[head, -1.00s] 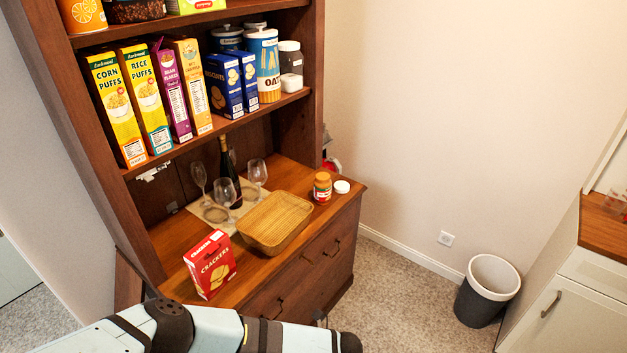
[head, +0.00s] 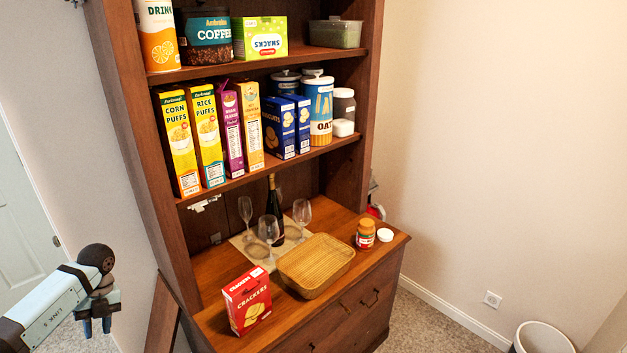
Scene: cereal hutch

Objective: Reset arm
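My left arm comes in at the lower left, beside the hutch (head: 140,150). My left gripper (head: 97,326) hangs with its fingers pointing down, clear of the hutch and its counter. The two dark fingertips are apart and nothing shows between them. My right gripper is not in view. A red crackers box (head: 247,301) stands upright on the counter's front left, well to the right of the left gripper.
A wicker basket (head: 316,265), wine glasses (head: 269,230), a dark bottle (head: 274,208) and a jar (head: 365,233) with a white lid (head: 385,235) beside it are on the counter. Cereal boxes (head: 180,143) fill the shelf above. A bin (head: 542,338) stands lower right.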

